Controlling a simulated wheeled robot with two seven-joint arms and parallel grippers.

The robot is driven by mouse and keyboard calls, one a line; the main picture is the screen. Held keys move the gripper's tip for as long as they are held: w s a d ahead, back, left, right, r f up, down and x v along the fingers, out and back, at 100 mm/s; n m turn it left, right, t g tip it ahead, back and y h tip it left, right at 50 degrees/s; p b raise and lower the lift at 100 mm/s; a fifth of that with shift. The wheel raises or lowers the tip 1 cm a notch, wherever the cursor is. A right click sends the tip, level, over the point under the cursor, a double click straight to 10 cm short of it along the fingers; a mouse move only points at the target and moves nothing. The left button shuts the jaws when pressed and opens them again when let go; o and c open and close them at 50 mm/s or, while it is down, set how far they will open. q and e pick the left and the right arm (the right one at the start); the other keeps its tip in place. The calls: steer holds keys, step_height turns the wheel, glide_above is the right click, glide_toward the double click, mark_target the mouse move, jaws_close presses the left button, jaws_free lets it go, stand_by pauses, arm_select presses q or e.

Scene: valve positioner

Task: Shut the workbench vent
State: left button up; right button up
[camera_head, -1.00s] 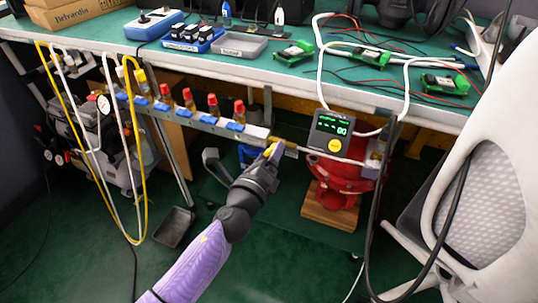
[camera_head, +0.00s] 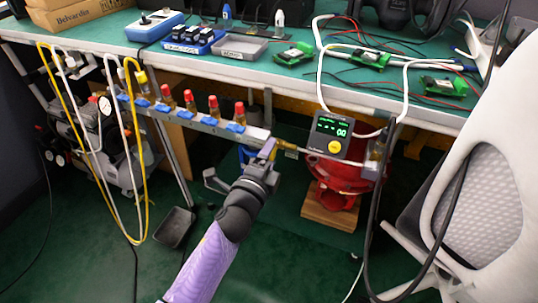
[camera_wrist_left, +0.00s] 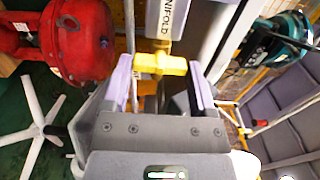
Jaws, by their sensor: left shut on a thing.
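A yellow T-shaped handle (camera_wrist_left: 160,65) sits at the end of the grey manifold bar (camera_head: 200,122) under the bench edge. The bar's end, lettered "MANIFOLD" (camera_wrist_left: 166,22), shows just beyond it in the left wrist view. My left gripper (camera_head: 268,151) is at the bar's right end, with its purple fingers on either side of the yellow handle, shut on it. The fingers mostly hide the handle in the head view. A brass fitting (camera_head: 288,147) is just right of the fingers. My right gripper is not in view.
Several red-capped valves with blue handles (camera_head: 213,112) line the bar. A display box (camera_head: 328,136) with a yellow button hangs in front of a red actuator (camera_head: 340,178). Yellow and white hoses hang at left. A white chair (camera_head: 470,190) stands at right. Open floor lies below.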

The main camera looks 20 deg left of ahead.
arm_select(q)
steer(key=shift+f, duration=0.1)
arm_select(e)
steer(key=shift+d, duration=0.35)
arm_select(q)
steer(key=o, duration=1.2)
steer(key=shift+c, duration=0.2)
steer(key=s+p, duration=0.2)
steer(key=s, duration=0.8)
steer(key=shift+a+p, duration=0.2)
steer(key=shift+p, duration=0.2)
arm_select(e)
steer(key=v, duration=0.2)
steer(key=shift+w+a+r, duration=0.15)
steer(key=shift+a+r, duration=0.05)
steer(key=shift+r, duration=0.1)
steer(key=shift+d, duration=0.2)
arm_select(q)
steer(key=shift+s, duration=0.1)
